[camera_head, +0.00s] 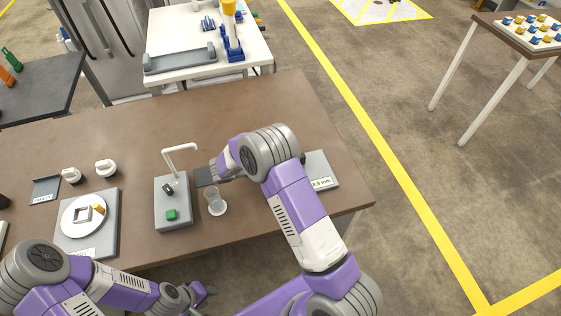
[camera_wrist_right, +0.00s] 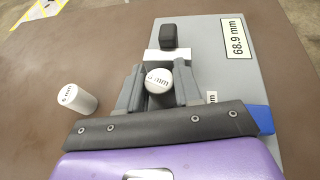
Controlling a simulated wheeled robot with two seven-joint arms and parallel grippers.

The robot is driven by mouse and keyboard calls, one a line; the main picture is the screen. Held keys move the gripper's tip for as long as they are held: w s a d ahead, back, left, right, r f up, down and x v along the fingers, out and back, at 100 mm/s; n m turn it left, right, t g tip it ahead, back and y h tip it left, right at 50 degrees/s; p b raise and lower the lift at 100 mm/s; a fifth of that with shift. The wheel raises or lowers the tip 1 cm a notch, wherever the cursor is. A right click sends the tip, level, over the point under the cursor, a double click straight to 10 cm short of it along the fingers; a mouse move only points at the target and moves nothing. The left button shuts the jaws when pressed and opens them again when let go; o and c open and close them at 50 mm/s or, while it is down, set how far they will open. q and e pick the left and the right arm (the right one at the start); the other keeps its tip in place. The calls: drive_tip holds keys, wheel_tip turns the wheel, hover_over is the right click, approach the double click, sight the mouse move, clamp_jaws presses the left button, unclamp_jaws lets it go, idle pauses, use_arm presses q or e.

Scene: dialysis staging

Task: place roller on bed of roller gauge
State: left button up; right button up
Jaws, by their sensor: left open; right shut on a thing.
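My right gripper (camera_wrist_right: 158,86) is shut on a white roller (camera_wrist_right: 158,80), whose round end with printed "mm" lettering faces the wrist camera. It is over the grey plate of the roller gauge (camera_wrist_right: 215,75); I cannot tell whether the roller touches the bed. The gauge carries a black block, a white strip and a "68.9 mm" display (camera_wrist_right: 238,38). In the head view the gauge (camera_head: 319,165) is partly covered by my right arm, which hides the held roller. A second white roller (camera_wrist_right: 75,100) stands on the table beside the gauge. My left gripper (camera_head: 205,291) is open and empty, by the table's front edge.
On the brown table (camera_head: 118,145) stand a clear cup (camera_head: 215,203), a grey box with a white bent tube and green button (camera_head: 173,204), a scale with a white dish (camera_head: 85,216), and two white knobbed pieces. A white-topped table (camera_head: 167,35) stands behind.

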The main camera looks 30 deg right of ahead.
drive_tip(key=shift+f, duration=0.1)
drive_tip(key=o, duration=1)
drive_tip(key=shift+o, duration=0.2)
drive_tip(key=shift+a+r, duration=0.25)
drive_tip(key=shift+r, duration=0.1)
drive_tip(key=p+v, duration=0.1)
drive_tip(key=v, duration=1)
drive_tip(key=shift+a, duration=0.3)
